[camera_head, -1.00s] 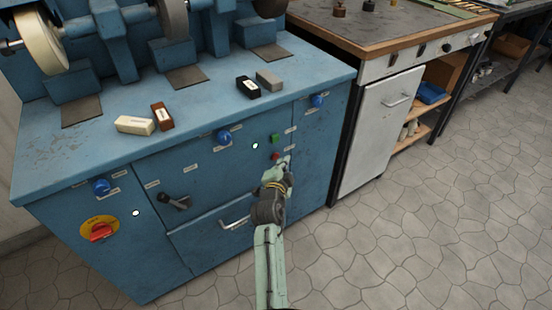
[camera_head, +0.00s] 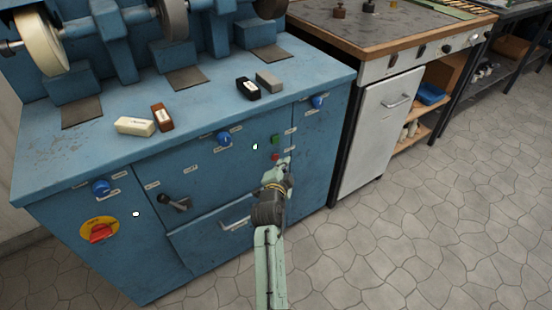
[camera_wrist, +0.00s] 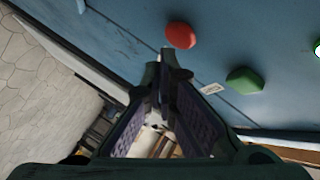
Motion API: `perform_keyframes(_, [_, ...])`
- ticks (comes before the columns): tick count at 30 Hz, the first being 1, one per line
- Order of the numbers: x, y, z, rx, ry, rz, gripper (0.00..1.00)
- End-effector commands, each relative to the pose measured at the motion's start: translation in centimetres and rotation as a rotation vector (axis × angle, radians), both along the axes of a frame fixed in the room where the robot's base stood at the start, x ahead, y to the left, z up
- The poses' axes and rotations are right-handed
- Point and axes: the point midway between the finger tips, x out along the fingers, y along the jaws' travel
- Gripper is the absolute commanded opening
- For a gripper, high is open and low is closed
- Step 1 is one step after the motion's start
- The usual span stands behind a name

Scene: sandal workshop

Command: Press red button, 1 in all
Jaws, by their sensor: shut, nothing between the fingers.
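The red button (camera_head: 275,156) is a small round knob on the blue front panel of the machine, below a green button (camera_head: 275,139). My gripper (camera_head: 286,162) is shut and empty, with its tips just to the right of the red button. In the wrist view the red button (camera_wrist: 180,35) is fully visible just beyond and slightly right of my fingertips (camera_wrist: 167,58). The green button (camera_wrist: 244,80) is farther right there. I cannot tell whether the tips touch the panel, but they do not cover the red button.
The blue machine (camera_head: 60,160) also carries blue knobs (camera_head: 223,138), a black lever (camera_head: 175,202), a drawer handle (camera_head: 236,224) and a red rotary switch on yellow (camera_head: 100,232). A workbench with a white door (camera_head: 375,130) stands to the right. The tiled floor (camera_head: 440,220) is clear.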

Motion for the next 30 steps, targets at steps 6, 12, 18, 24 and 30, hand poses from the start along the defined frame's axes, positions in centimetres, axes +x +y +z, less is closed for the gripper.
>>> perform_keyframes(6, [0.05,0.04,-0.04,0.0,0.0,0.0,0.0])
perform_keyframes(12, [0.53,0.39,-0.15,0.001,-0.001,0.0,0.0])
perform_keyframes(18, [0.7,0.53,-0.01,0.0,0.0,0.0,0.0])
perform_keyframes(24, [0.7,0.52,0.0,0.0,0.0,0.0,0.0])
perform_keyframes(30, [0.81,0.59,-0.04,0.0,0.0,0.0,0.0])
